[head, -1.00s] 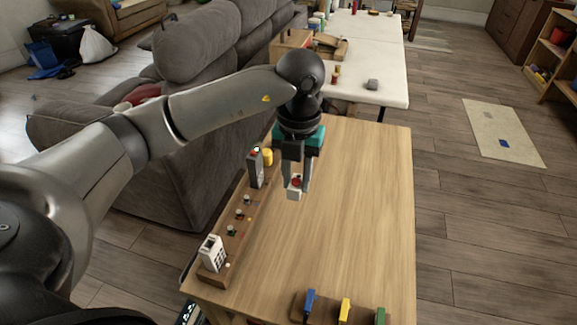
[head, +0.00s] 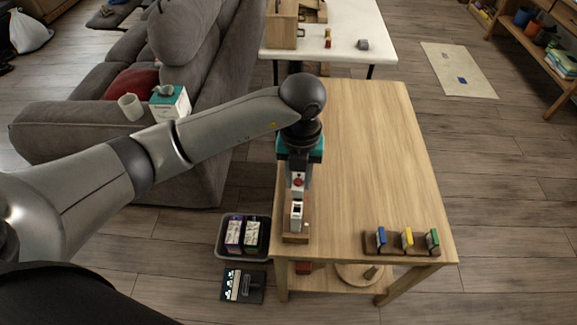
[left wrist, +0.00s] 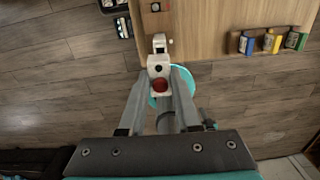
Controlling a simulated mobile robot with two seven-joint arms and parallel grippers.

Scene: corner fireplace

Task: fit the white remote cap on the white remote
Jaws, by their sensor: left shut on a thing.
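My left gripper (head: 298,183) points down over the near left part of the wooden table, shut on the white remote cap (head: 298,178), a small white piece with a red spot. In the left wrist view the cap (left wrist: 159,71) sits between the fingertips. The white remote (head: 297,214) stands upright in the near end of a brown wooden rack (head: 295,239). The cap shows just above the remote in the head view; whether they touch I cannot tell. The remote also shows just beyond the cap in the left wrist view (left wrist: 159,42). My right gripper is not in view.
A second rack (head: 375,250) with blue, yellow and green pieces stands on the table's (head: 375,150) near right. A dark bin (head: 230,253) with cartons is on the floor at left. The sofa (head: 190,95) flanks the table; the table's middle is clear.

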